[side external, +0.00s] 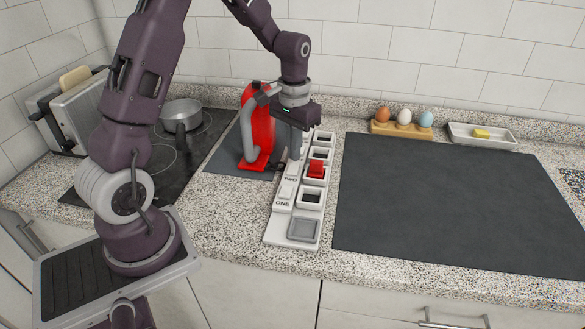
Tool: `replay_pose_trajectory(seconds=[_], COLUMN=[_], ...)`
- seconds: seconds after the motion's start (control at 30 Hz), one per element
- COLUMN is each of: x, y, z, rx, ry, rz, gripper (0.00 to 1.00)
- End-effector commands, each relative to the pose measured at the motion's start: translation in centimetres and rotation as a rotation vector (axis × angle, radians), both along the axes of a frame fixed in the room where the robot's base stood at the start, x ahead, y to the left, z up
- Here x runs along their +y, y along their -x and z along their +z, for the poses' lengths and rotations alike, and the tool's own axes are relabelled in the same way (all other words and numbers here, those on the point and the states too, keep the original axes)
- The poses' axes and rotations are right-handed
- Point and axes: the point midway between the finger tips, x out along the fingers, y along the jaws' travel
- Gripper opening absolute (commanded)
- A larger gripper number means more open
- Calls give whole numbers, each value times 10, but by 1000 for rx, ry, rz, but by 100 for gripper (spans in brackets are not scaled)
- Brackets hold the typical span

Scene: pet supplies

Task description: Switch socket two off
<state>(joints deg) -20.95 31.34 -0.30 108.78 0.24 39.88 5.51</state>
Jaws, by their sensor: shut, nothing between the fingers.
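A white socket strip (273,238) lies on the speckled counter, with labels ONE and TWO along its left side. A red plug (316,169) sits in the socket beside the TWO label. The switch of socket one (287,192) shows beside the ONE label. My gripper (295,156) is shut and empty, pointing down over the left side of the strip, close to the TWO label. It hides most of the switch of socket two, so I cannot tell that switch's position or whether the fingertips touch it.
A red appliance (262,122) stands just left of my gripper. A dark mat (440,195) lies right of the strip, clear on top. Behind it are an egg holder (402,129) and a white dish (482,139). A pot (181,113) and toaster (75,110) stand left.

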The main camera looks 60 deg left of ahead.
Motion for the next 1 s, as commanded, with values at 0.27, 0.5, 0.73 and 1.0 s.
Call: replay_pose_trajectory(seconds=[0.27, 0.5, 0.73, 1.0], x=[0, 0, 0, 0], y=[0, 0, 0, 0], z=[-4, -8, -11, -15], rx=[0, 1, 0, 0], ry=[0, 0, 0, 0], rz=[0, 0, 0, 0], gripper=[0, 0, 0, 0])
